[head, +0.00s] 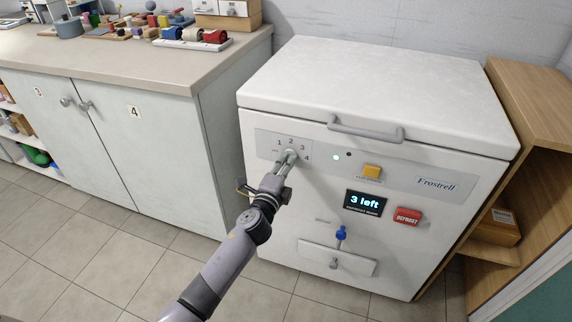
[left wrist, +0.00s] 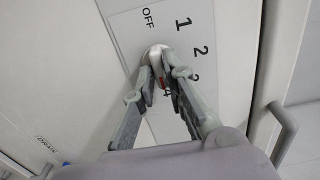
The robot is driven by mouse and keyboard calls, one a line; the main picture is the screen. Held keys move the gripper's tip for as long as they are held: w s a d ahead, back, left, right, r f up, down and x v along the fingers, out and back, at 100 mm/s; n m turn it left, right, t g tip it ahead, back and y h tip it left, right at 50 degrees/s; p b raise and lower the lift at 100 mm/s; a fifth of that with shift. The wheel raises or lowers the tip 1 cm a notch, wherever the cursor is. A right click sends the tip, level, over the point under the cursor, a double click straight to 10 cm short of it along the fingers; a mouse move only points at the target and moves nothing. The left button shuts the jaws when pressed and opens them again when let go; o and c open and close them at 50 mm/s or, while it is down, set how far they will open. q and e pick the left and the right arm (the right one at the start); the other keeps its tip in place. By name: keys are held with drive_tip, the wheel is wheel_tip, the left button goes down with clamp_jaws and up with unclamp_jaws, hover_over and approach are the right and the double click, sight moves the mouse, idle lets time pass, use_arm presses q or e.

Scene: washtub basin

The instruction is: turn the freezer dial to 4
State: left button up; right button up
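The white freezer (head: 370,95) stands with its lid down. Its dial (left wrist: 155,51) sits on a grey panel (head: 265,146) marked OFF, 1, 2, 3 and 4. My left gripper (head: 287,156) reaches the dial from the front. In the left wrist view, its two fingers (left wrist: 157,72) are close together, one on each side of the dial's grip, and appear to clasp it. A small red mark shows between the fingers, beside the 4. The fingers hide most of the dial. My right gripper is not in view.
The freezer front also has a lid handle (head: 365,131), a yellow button (head: 371,171), a display (head: 365,202) reading "3 left", a red DEFROST button (head: 407,216) and a blue tap (head: 341,234). A cabinet (head: 125,125) stands left, a wooden shelf (head: 530,100) right.

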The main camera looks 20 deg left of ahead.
use_arm(q)
drive_tip(key=o, duration=0.4)
drive_tip(key=shift+c, duration=0.2)
drive_tip(key=s, duration=1.2)
drive_tip(key=shift+a, duration=0.2)
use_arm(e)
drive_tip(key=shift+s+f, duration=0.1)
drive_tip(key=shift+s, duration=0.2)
use_arm(q)
drive_tip(key=shift+f, duration=0.1)
